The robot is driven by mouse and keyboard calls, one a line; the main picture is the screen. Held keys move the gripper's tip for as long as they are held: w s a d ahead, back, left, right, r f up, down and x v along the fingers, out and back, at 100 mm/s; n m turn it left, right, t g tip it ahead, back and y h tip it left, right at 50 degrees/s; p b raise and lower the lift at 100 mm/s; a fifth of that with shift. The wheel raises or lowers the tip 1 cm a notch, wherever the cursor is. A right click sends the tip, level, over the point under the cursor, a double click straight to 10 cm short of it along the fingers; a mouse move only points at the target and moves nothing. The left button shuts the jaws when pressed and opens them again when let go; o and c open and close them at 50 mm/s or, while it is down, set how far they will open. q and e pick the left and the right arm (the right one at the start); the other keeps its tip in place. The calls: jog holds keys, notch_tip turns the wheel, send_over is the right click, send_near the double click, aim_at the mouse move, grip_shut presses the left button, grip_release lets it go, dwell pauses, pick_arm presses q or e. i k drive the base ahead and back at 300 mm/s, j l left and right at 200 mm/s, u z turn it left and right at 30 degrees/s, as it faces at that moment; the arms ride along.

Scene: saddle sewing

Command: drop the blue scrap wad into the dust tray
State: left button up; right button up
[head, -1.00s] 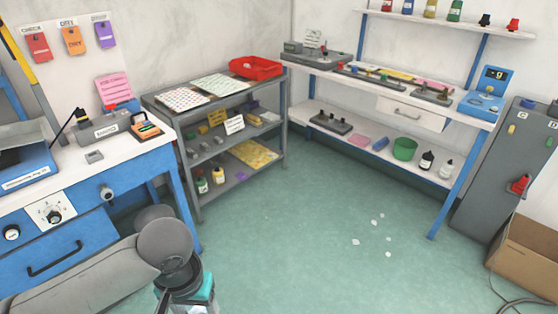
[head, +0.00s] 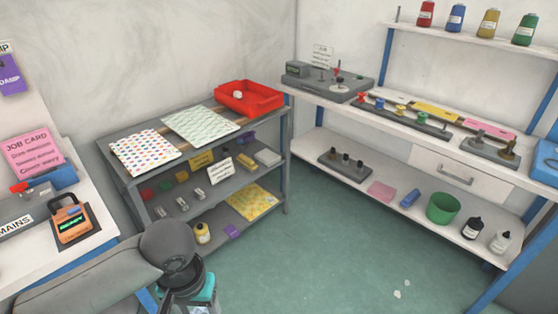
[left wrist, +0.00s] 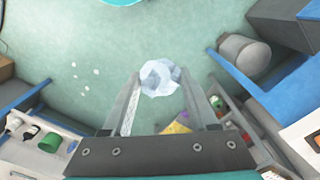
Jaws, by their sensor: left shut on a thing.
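The scrap wad (left wrist: 160,77) is a crumpled pale blue-white lump in the left wrist view. My left gripper (left wrist: 162,84) is shut on it, with the wad between the fingertips, above the green floor. In the head view my left arm comes in at the bottom left and the wad is out of sight. A red tray (head: 262,108) stands on top of the grey shelf unit, holding a small white lump; I see no label that says it is the dust tray. My right gripper is not in view.
The grey shelf unit (head: 190,230) also carries patterned sheets (head: 200,125) on top. A white workbench (head: 385,105) stands at the right, with a green bin (head: 443,208) on its lower shelf. A desk is close at the left. The floor (head: 320,260) between is mostly clear.

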aim_at(246, 102)
jog(key=i, duration=1.65)
jog(key=i+l+u, duration=0.2)
jog(key=i, duration=0.45)
jog(key=i+u, duration=0.2)
jog(key=i, duration=0.4)
